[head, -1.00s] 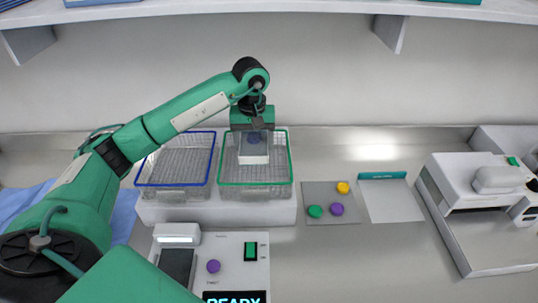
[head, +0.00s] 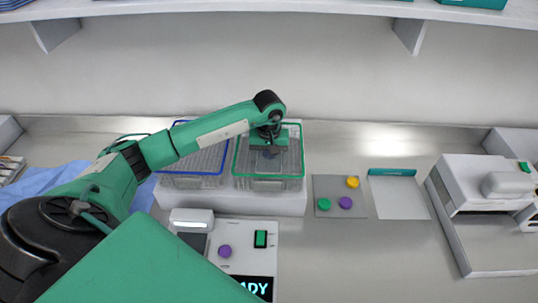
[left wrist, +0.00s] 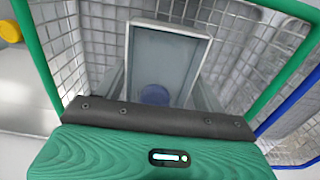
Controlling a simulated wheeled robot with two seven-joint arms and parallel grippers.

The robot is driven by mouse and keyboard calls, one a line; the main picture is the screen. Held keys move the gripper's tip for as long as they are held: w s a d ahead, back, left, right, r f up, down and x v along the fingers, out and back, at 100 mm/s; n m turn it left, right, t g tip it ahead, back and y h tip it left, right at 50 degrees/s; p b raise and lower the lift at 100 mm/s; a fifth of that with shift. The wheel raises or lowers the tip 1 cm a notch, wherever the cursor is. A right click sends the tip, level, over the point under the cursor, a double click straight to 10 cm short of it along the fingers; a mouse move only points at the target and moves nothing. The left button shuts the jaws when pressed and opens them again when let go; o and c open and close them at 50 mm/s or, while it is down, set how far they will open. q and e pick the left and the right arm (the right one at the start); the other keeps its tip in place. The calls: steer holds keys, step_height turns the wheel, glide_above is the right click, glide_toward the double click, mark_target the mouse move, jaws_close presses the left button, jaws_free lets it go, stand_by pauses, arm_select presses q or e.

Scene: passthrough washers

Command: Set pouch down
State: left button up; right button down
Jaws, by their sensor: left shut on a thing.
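My left gripper (head: 270,151) is inside the green-rimmed wire basket (head: 240,168), pointing down. It is shut on the pouch (left wrist: 168,48), a pale grey rectangle with a light border. In the left wrist view a dark blue round piece (left wrist: 155,95) shows at the pouch's near end. The pouch is inside the basket's rim, with mesh around it. Its lower end is hard to see, so I cannot tell whether it touches the basket floor. My right gripper is out of view.
A blue-rimmed wire basket (head: 196,174) stands close on the left. Both are on a white block (head: 290,200). Right are a grey mat (head: 327,187) with coloured discs, an empty pouch-like sheet (head: 401,197) and a white machine (head: 472,185).

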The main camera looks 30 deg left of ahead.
mark_target(269, 159)
arm_select(q)
steer(key=shift+f, duration=0.15)
steer(key=o, duration=0.9)
steer(key=shift+o, duration=0.2)
steer(key=shift+r, duration=0.3)
step_height(269, 159, up, 12)
steer(key=b, duration=0.5)
